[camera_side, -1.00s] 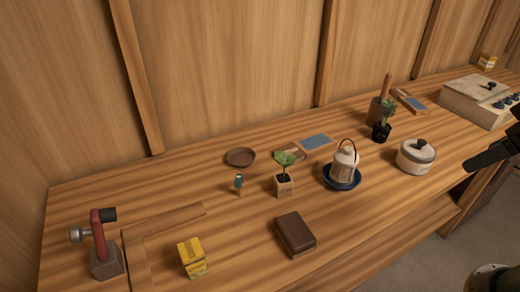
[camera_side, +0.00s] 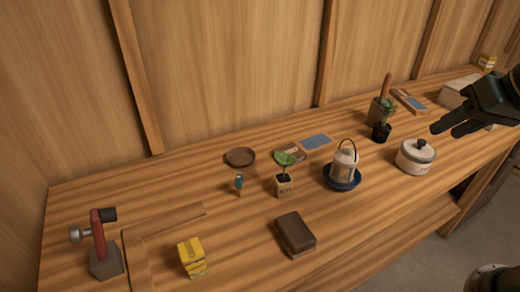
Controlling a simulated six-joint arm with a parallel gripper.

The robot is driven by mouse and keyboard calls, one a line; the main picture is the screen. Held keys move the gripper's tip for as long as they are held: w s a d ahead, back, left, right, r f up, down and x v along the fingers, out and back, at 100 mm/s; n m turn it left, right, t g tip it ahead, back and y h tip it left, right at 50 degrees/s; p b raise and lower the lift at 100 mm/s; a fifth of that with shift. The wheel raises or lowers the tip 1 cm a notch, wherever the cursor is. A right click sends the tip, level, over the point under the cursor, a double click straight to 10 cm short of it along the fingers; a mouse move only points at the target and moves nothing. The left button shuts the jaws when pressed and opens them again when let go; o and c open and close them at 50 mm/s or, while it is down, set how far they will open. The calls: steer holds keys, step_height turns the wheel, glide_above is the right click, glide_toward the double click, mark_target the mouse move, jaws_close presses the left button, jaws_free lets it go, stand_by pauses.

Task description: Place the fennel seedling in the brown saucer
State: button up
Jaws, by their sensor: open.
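The brown saucer (camera_side: 240,157) lies empty on the bench, left of centre near the back. Two potted seedlings show. A bushy green seedling in a small black pot (camera_side: 381,132) stands upright at the back right, probably the fennel. A broad-leaved seedling in a light square pot (camera_side: 284,184) with dark lettering, perhaps "BEET", stands near the middle. My gripper (camera_side: 447,130) is open and empty at the right, in the air, to the right of the black pot and apart from it.
A lantern (camera_side: 345,160) on a blue saucer (camera_side: 342,183) stands between the two seedlings. A lidded white pot (camera_side: 416,157) is below my gripper in the picture. A small bottle (camera_side: 239,182) stands near the brown saucer. A brown block (camera_side: 295,234) lies in front.

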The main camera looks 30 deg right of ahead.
steer(key=w+d+f+m+t, duration=0.1)
steer(key=w+d+m, duration=0.2)
steer(key=w+m, duration=0.6)
steer(key=m+t, duration=0.6)
steer(key=m, duration=1.6)
glide_above(379, 123)
steer(key=s, duration=0.3)
step_height(379, 123, down, 11)
steer(key=shift+f, duration=1.65)
steer(key=shift+f, duration=0.15)
steer(key=shift+f, duration=1.4)
steer(key=shift+w+f, duration=0.15)
steer(key=shift+f, duration=0.2)
steer(key=shift+x, duration=1.35)
